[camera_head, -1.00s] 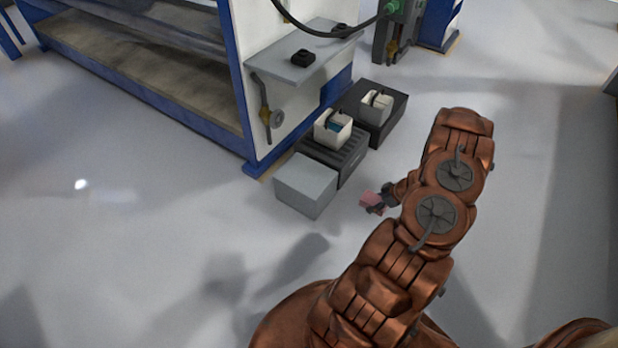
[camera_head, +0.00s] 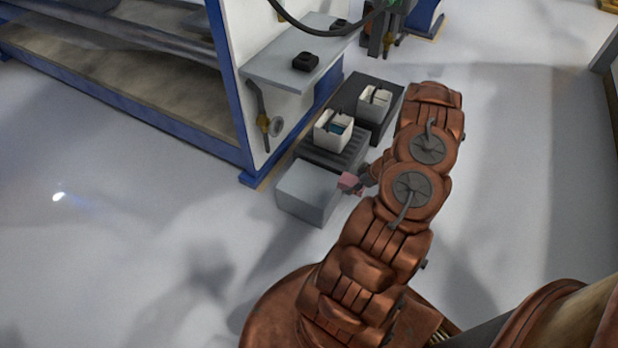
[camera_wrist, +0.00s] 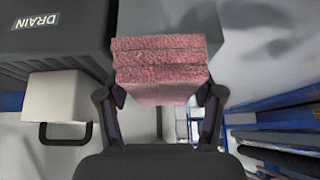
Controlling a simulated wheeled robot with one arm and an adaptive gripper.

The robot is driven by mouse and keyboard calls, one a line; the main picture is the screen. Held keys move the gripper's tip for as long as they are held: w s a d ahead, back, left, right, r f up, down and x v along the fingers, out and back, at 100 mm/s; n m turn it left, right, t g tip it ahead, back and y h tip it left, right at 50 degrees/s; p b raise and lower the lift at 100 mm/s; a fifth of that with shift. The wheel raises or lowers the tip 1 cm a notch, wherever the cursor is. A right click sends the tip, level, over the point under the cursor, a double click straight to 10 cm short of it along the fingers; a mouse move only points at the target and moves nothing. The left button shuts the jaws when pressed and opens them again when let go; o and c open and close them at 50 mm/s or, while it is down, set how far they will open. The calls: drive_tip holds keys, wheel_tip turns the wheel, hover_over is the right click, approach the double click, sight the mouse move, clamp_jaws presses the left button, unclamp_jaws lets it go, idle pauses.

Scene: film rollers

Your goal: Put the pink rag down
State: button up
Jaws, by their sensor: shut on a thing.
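The pink rag (camera_wrist: 160,62) is a folded, thick pink block. In the wrist view it sits between the two fingers of my gripper (camera_wrist: 160,100), which is shut on it. In the head view the pink rag (camera_head: 349,182) is small and shows at the right edge of the light grey box (camera_head: 305,192). It overlaps that edge in the picture; I cannot tell whether it touches the box. My gripper (camera_head: 361,180) is partly hidden behind my copper-coloured arm.
Behind the grey box stand dark bins, one bearing a white container (camera_head: 333,130) and another a white container (camera_head: 374,102). A dark block marked DRAIN (camera_wrist: 45,25) shows in the wrist view. A blue and white machine (camera_head: 237,90) stands at left. Floor (camera_head: 120,230) in front is clear.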

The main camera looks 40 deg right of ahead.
drive_tip(key=b, duration=0.3)
hover_over(312, 183)
drive_tip(key=s, duration=0.2)
drive_tip(key=shift+d+f, duration=0.35)
drive_tip(key=shift+f, duration=0.35)
drive_tip(key=shift+w+a+f+b, duration=0.15)
drive_tip(key=shift+f+b, duration=0.1)
drive_tip(key=shift+f, duration=0.35)
drive_tip(key=shift+w+f+b, duration=0.1)
drive_tip(key=shift+f+b, duration=0.1)
drive_tip(key=shift+f, duration=0.4)
drive_tip(key=shift+w+a+f+b, duration=0.15)
drive_tip(key=shift+f+b, duration=0.1)
drive_tip(key=shift+f, duration=0.35)
drive_tip(key=shift+d, duration=0.1)
drive_tip(key=shift+f, duration=0.55)
drive_tip(key=o, duration=1.6)
drive_tip(key=shift+r, duration=0.1)
